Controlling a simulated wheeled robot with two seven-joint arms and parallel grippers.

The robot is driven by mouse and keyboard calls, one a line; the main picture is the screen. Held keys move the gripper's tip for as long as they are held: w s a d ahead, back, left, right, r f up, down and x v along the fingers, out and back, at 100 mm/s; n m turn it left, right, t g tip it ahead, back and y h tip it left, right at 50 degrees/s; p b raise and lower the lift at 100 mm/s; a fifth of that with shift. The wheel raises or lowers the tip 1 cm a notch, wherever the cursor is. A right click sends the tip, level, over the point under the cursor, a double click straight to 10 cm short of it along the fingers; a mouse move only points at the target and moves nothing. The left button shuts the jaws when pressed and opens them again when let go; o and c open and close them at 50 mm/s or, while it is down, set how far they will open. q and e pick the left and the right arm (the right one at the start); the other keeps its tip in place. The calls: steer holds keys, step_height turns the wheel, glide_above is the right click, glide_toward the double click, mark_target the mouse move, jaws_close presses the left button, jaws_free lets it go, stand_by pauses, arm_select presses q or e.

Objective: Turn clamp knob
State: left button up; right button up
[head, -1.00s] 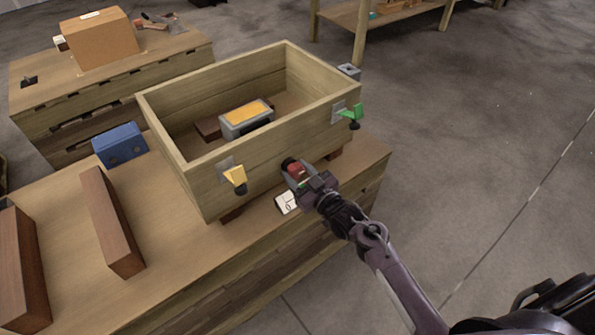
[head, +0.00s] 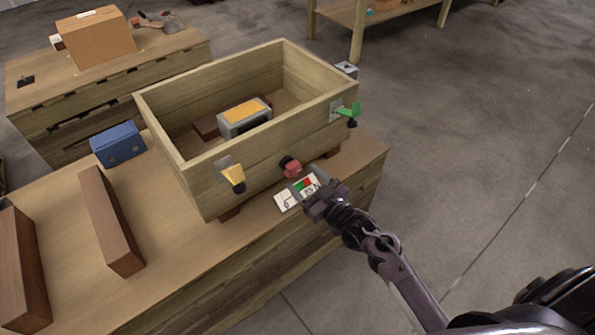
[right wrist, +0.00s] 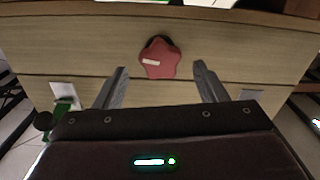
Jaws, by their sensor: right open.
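The red clamp knob (head: 291,167) sits on the front wall of the wooden crate (head: 262,165), between a yellow lever and a green lever. In the right wrist view the knob (right wrist: 159,58) is star-shaped with a pale mark on it, on the wooden wall. My right gripper (head: 308,186) is in front of the knob, apart from it. Its two fingers (right wrist: 160,86) are open and spread to either side of the knob, with nothing between them. My left gripper is in neither current view.
A yellow lever (head: 233,178) and a green lever (head: 349,112) stick out from the crate front. A card with red and green patches (head: 284,199) lies below the knob. A grey box with a yellow top (head: 244,117) is inside the crate. A blue box (head: 118,145) and brown blocks (head: 110,220) stand left.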

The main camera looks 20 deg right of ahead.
arm_select(q)
steer(key=shift+s+a+f, duration=0.2)
steer(key=shift+f, duration=0.45)
arm_select(e)
steer(key=shift+v, duration=1.8)
arm_select(q)
steer(key=shift+d, duration=0.15)
